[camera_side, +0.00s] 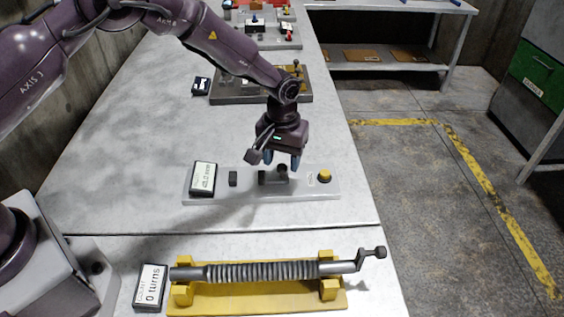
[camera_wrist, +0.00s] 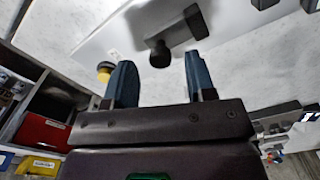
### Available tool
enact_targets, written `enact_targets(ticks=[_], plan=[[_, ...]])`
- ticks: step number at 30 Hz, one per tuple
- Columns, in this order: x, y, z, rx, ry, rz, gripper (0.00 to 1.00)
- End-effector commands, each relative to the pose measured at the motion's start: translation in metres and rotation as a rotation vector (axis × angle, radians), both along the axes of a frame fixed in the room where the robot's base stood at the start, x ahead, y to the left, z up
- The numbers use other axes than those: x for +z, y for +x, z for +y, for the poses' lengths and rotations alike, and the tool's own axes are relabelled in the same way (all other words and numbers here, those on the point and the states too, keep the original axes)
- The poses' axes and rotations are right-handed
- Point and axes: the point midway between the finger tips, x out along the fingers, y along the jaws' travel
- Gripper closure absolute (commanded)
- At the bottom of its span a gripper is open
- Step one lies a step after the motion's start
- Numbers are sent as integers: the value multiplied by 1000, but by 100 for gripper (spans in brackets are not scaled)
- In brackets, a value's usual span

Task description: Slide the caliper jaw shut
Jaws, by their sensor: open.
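The caliper is a pale flat plate (camera_side: 215,197) on the bench, with a fixed dark block (camera_side: 233,179) left of its middle. The sliding jaw (camera_side: 265,178) is a dark block with a round knob, standing apart from the fixed block with a gap between. In the wrist view the jaw (camera_wrist: 184,34) and its knob (camera_wrist: 160,55) show between my fingertips, and the fixed block (camera_wrist: 262,3) is at the top edge. My gripper (camera_side: 281,160) is open, pointing down just above the jaw. Whether it touches the knob I cannot tell.
A yellow button (camera_side: 324,176) sits at the plate's right end, and a display box (camera_side: 203,179) at its left. A spring screw with a crank (camera_side: 275,271) on a yellow base (camera_side: 255,302) is nearer the camera. Other fixtures (camera_side: 262,88) stand behind.

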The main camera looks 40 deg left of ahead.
Motion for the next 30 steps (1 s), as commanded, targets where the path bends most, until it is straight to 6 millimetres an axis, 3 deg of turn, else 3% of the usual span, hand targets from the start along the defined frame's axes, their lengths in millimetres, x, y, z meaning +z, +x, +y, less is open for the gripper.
enact_targets(ticks=[4, 14, 21, 26, 30], plan=[[-14, 0, 0, 0, 0, 2, 50], [-16, 0, 0, 0, 0, 0, 50], [-16, 0, 0, 0, 0, 0, 99], [-16, -3, 4, 1, 1, 0, 99], [-16, -18, 18, 2, 2, 3, 99]])
